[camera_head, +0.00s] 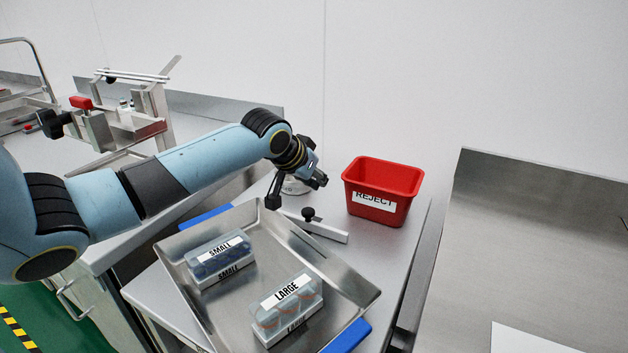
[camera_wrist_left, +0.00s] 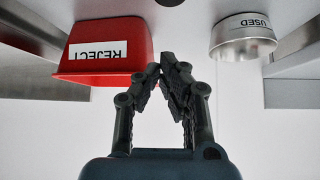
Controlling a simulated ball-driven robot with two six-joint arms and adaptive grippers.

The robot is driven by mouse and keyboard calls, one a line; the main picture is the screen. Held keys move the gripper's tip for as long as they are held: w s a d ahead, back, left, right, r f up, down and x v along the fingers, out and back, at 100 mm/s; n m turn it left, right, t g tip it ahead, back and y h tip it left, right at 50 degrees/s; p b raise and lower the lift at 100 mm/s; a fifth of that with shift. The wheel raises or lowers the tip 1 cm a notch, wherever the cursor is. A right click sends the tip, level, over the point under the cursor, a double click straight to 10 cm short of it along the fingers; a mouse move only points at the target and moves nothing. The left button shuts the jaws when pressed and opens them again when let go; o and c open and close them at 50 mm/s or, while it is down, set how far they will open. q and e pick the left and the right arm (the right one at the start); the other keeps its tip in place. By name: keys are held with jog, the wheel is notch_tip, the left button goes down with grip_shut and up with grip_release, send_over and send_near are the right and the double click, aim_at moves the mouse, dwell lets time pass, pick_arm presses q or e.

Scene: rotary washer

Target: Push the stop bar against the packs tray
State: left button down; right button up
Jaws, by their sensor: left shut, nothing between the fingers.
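The stop bar (camera_head: 328,231) is a pale metal bar with a black knob (camera_head: 309,214), lying on the bench behind the packs tray's far right edge. A gap shows between its right end and the tray; its left end is close to the tray rim, and I cannot tell if it touches. The packs tray (camera_head: 345,283) is shallow metal with blue grips and holds a SMALL pack (camera_head: 219,258) and a LARGE pack (camera_head: 290,304). My left gripper (camera_head: 318,180) is above and behind the bar. It is shut and empty in the left wrist view (camera_wrist_left: 164,76). My right gripper is out of view.
A red REJECT bin (camera_head: 383,187) stands right of my left gripper. A round metal USED dish (camera_wrist_left: 242,38) shows in the wrist view, partly hidden behind the gripper in the head view. A metal fixture with a red-topped clamp (camera_head: 98,122) stands at the left.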

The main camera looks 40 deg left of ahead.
aim_at(308, 220)
pick_arm(q)
jog(key=b+x, duration=0.1)
jog(key=x, duration=0.5)
jog(key=shift+d, duration=0.15)
jog(key=s+p, duration=0.1)
jog(key=s, duration=0.2)
jog(key=shift+s+d+p, duration=0.15)
jog(key=shift+s+p, duration=0.15)
jog(key=shift+p, duration=0.05)
jog(key=shift+s+d+f, duration=0.1)
jog(key=shift+s, duration=0.15)
jog(key=shift+f, duration=0.1)
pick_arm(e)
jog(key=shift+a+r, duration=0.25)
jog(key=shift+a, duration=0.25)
pick_arm(q)
jog(key=shift+s, duration=0.1)
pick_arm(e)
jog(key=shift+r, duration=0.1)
